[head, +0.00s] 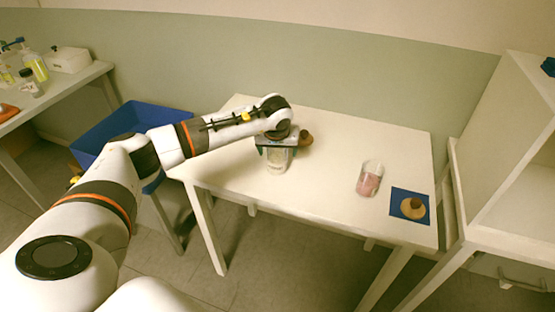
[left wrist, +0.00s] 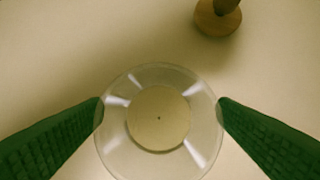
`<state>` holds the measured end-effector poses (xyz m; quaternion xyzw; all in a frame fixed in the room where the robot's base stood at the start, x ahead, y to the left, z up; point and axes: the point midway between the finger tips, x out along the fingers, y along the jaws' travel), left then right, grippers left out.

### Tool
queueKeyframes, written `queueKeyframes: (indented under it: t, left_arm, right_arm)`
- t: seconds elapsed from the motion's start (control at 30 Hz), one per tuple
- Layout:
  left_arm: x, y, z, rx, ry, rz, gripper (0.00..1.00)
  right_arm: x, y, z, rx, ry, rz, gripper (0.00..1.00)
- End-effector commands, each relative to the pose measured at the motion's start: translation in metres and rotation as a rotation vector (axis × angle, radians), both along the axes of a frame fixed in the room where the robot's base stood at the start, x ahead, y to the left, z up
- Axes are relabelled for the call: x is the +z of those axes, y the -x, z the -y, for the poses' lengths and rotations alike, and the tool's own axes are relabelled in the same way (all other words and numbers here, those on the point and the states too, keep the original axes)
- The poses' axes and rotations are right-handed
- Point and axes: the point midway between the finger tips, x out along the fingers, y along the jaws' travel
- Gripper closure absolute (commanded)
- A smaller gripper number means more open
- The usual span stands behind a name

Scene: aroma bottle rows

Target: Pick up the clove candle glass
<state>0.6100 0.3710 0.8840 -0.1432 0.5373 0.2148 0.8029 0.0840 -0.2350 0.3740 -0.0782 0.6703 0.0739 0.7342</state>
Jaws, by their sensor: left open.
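A clear glass with a pale cream candle (head: 277,162) stands upright on the white table below my left gripper (head: 277,150). In the left wrist view, the glass's candle (left wrist: 159,118) is seen from above, between the two green fingers of my left gripper (left wrist: 160,108). The fingers are open, one on each side of the glass, with their tips at its rim; I cannot tell whether they touch it. A second glass with a pink candle (head: 369,182) stands further right. I cannot read which glass is clove. My right gripper is not in view.
A wooden piece with a dark knob (head: 306,139) stands close behind the cream glass; it also shows in the left wrist view (left wrist: 218,16). A similar piece (head: 412,208) sits on a blue mat (head: 424,220) at right. A blue bin (head: 100,138) is left of the table (head: 330,135).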

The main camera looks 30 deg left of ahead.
Motion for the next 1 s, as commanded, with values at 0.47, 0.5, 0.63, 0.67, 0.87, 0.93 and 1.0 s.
queueKeyframes:
  t: [0.47, 0.5, 0.63, 0.67, 0.87, 0.93, 1.0]
  left_arm:
    - [-0.006, -0.002, -0.001, 0.0, 0.0, 0.0, 0.47]
    - [-0.006, -0.002, -0.001, 0.0, 0.0, 0.0, 0.53]
    - [-0.006, -0.002, -0.001, 0.0, 0.0, 0.0, 0.75]
    - [-0.005, -0.002, -0.001, 0.001, 0.0, 0.002, 0.75]
    - [-0.004, -0.002, -0.001, 0.001, 0.0, 0.002, 0.75]
    - [0.0, -0.003, -0.002, 0.0, 0.0, 0.004, 0.75]
    - [0.009, -0.004, -0.002, 0.0, 0.0, 0.007, 0.75]
  right_arm:
    - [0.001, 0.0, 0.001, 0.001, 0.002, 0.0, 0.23]
    - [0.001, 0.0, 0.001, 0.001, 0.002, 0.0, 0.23]
    - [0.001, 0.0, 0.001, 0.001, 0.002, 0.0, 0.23]
    - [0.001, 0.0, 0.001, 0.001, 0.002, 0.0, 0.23]
    - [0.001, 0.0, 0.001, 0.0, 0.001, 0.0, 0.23]
    - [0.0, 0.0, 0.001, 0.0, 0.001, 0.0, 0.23]
    - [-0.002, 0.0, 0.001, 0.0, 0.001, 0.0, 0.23]
